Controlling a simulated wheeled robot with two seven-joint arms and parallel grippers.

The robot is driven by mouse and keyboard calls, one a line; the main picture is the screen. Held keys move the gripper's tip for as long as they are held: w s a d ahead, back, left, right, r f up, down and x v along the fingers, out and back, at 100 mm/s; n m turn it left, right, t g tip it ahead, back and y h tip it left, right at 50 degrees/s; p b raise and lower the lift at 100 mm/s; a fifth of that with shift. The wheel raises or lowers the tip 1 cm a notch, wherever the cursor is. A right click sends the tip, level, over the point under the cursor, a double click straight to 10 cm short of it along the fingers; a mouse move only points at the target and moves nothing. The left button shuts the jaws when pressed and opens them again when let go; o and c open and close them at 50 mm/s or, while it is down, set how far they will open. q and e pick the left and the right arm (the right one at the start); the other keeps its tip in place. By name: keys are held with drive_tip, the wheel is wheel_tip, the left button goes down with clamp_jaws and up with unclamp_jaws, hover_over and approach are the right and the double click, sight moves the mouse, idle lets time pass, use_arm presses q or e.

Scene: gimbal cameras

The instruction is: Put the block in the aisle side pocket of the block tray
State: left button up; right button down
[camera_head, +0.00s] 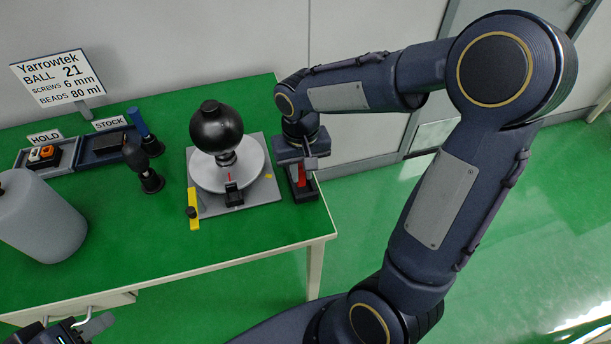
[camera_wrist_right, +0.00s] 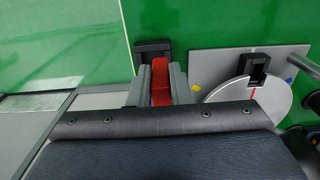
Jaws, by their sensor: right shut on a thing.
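My right gripper (camera_head: 300,172) is shut on a red block (camera_head: 301,177), near the table's right edge. In the right wrist view the red block (camera_wrist_right: 160,82) shows between the grey fingers (camera_wrist_right: 157,88). A small black tray (camera_head: 305,194) lies under the gripper, beside the table's edge. In the wrist view the black tray (camera_wrist_right: 152,47) sticks out past the block. The gripper and block hide most of its pockets, and I cannot tell whether the block touches it. My left gripper (camera_head: 75,328) is partly in view at the bottom left; its jaw opening is unclear.
A grey plate (camera_head: 258,202) with a white disc (camera_head: 256,167) and a black ball (camera_head: 216,128) stands left of the tray. HOLD and STOCK trays (camera_head: 92,152), dark posts and a grey cylinder (camera_head: 40,220) are further left. Green floor lies right of the table.

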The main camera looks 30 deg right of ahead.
sight(305, 178)
drive_tip(key=shift+w+d+f, duration=0.25)
drive_tip(key=shift+f, duration=0.7)
drive_tip(key=shift+w+d+f, duration=0.25)
drive_tip(key=shift+d+f, duration=0.05)
drive_tip(key=shift+f, duration=0.65)
drive_tip(key=shift+w+d+f, duration=0.25)
drive_tip(key=shift+f, duration=0.7)
drive_tip(key=shift+f, duration=0.2)
drive_tip(key=c, duration=1.3)
unclamp_jaws()
drive_tip(key=shift+c, duration=0.2)
drive_tip(key=shift+r, duration=0.15)
